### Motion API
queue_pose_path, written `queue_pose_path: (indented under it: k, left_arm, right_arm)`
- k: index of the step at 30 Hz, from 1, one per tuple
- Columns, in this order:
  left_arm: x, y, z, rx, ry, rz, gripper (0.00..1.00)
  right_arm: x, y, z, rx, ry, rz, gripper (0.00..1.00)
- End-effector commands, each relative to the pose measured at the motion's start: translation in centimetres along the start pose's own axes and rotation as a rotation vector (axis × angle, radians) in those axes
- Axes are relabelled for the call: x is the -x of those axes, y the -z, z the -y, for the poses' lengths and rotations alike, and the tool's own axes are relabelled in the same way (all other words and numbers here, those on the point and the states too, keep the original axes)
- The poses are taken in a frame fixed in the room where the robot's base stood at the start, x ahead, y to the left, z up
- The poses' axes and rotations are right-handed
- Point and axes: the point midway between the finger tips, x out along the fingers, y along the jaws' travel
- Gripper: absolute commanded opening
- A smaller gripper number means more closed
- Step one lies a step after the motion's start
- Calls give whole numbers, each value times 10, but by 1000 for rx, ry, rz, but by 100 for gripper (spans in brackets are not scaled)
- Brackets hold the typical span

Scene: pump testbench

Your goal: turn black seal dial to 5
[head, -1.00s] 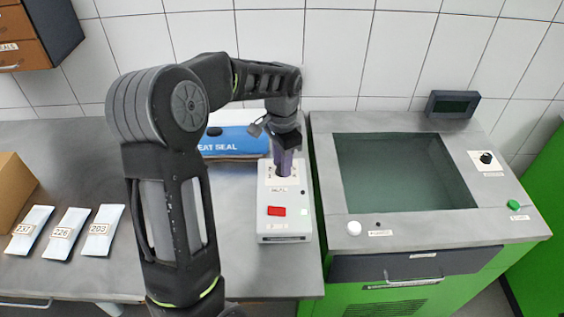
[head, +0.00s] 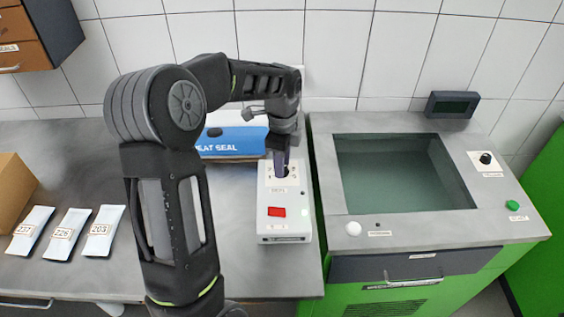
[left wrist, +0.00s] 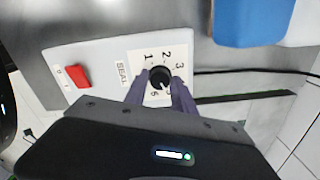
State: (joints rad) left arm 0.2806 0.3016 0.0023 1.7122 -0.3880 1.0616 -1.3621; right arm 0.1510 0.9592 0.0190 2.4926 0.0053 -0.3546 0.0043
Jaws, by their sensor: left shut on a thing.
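The seal dial (left wrist: 160,78) is a black round knob on a white number plate on the sealer box (head: 284,236). In the left wrist view the digits 1, 2, 3 and 6 show around it; other digits are hidden or unclear. A small light mark shows on the knob's lower right, but I cannot tell which digit it meets. My left gripper (left wrist: 161,90) points down from above, its two purple fingers shut on either side of the dial. In the head view the left gripper (head: 281,168) covers the dial. My right gripper is not in view.
A red switch (head: 277,212) sits on the sealer box near the dial. A blue and white box (head: 232,142) stands behind. Three labelled pouches (head: 67,234) lie at the left. A green cabinet with a tank (head: 405,172) stands close to the right.

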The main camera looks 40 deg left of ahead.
Motion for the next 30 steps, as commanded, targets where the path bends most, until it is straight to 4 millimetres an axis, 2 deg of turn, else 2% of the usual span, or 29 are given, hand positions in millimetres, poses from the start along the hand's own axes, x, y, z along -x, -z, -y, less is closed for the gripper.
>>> queue_pose_path:
  k: [17, 18, 25, 30]
  left_arm:
    - [1, 0, 1, -51, 4, 0, 0]
    - [1, 0, 1, -51, 4, 0, 33]
    - [0, 0, 0, -50, 2, 0, 52]
    - [0, 0, 0, -50, 1, 0, 53]
  right_arm:
    - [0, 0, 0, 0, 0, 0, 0]
    - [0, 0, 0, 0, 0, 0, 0]
    - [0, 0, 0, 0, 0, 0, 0]
    - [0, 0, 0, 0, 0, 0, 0]
